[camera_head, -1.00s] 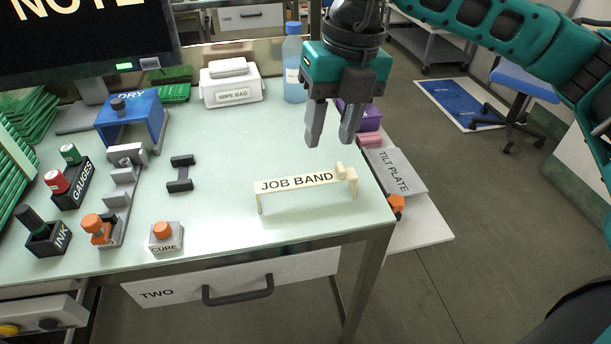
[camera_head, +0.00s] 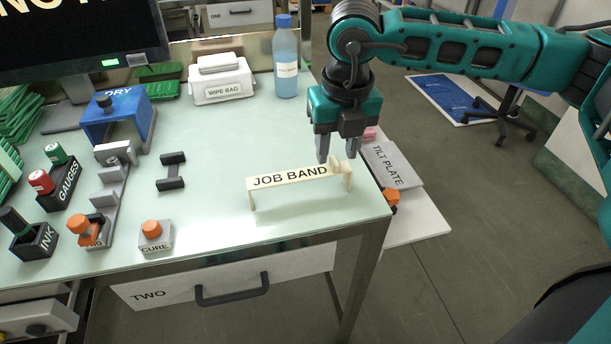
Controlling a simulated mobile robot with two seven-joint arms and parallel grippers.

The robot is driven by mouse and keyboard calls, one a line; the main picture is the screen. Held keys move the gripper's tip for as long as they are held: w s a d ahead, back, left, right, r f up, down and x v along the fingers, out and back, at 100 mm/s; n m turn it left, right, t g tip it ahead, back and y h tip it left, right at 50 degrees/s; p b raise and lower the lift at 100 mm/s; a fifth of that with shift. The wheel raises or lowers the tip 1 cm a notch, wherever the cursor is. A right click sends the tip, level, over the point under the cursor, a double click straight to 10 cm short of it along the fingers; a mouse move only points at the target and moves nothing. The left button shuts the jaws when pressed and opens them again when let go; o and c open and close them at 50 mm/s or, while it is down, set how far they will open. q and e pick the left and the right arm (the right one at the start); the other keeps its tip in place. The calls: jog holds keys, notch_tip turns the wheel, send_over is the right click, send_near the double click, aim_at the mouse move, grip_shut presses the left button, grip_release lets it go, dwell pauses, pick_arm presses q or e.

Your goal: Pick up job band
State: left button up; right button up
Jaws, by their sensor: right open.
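The job band (camera_head: 291,178) is a cream strip on short legs, lettered JOB BAND, standing upright near the front right corner of the pale glass-topped table (camera_head: 215,215). My right gripper (camera_head: 336,155) is open and points down, just above and behind the band's right end. Nothing shows between the fingers. My left gripper is not in view.
A white wipe bag box (camera_head: 222,84) and a blue bottle (camera_head: 285,62) stand at the back. A grey tilt plate (camera_head: 392,165) lies beyond the right edge. A cure button (camera_head: 155,236), a dark spool-shaped piece (camera_head: 171,171) and a blue dry box (camera_head: 117,118) stand to the left.

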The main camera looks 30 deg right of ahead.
notch_tip(320, 180, down, 2)
jog(key=shift+w+f, duration=0.1)
grip_shut()
dwell(0.4)
